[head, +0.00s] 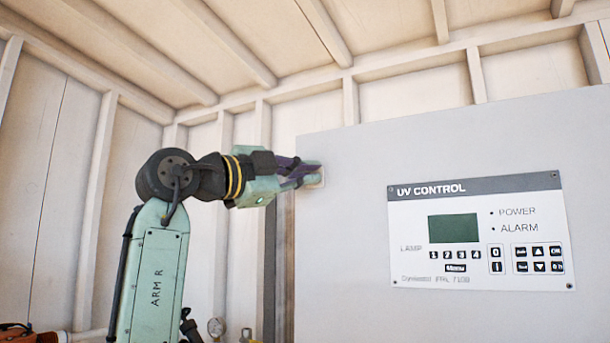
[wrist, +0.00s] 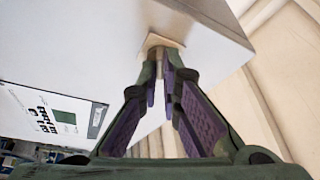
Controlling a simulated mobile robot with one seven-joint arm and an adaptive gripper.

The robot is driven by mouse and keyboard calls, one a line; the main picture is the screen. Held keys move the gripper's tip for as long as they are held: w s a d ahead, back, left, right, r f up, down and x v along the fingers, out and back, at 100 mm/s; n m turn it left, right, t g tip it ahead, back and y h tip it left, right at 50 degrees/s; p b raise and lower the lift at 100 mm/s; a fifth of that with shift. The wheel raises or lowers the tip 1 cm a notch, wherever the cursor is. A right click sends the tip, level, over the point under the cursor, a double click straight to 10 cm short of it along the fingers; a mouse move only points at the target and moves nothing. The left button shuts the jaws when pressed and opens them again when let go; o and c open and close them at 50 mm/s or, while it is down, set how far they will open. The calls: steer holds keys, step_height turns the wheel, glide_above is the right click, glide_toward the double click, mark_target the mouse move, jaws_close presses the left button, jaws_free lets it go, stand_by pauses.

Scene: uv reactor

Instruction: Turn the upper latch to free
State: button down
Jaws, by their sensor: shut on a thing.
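The upper latch (wrist: 163,45) is a small beige piece on the grey cabinet face, close to its edge. In the head view the latch (head: 318,180) shows only in part, behind my fingertips at the cabinet's upper left edge. My gripper (head: 303,172) reaches it from the left. In the wrist view my gripper (wrist: 160,78) has its two purple-padded fingers closed together on the latch's narrow stem. The fingertips hide part of the stem, and I cannot tell the latch's exact angle.
The grey cabinet (head: 345,250) fills the right side. Its UV control panel (head: 480,232) has a dark screen and buttons. A pale plank wall (head: 70,190) stands behind my arm. A small gauge (head: 215,326) is low in the view. Free air lies left of the cabinet.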

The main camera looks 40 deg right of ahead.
steer(key=m+y, duration=0.1)
steer(key=m, duration=0.4)
steer(key=shift+g+y, duration=0.3)
steer(key=shift+y, duration=0.1)
stand_by(0.3)
steer(key=c, duration=1.8)
jaws_free()
steer(key=a, duration=1.2)
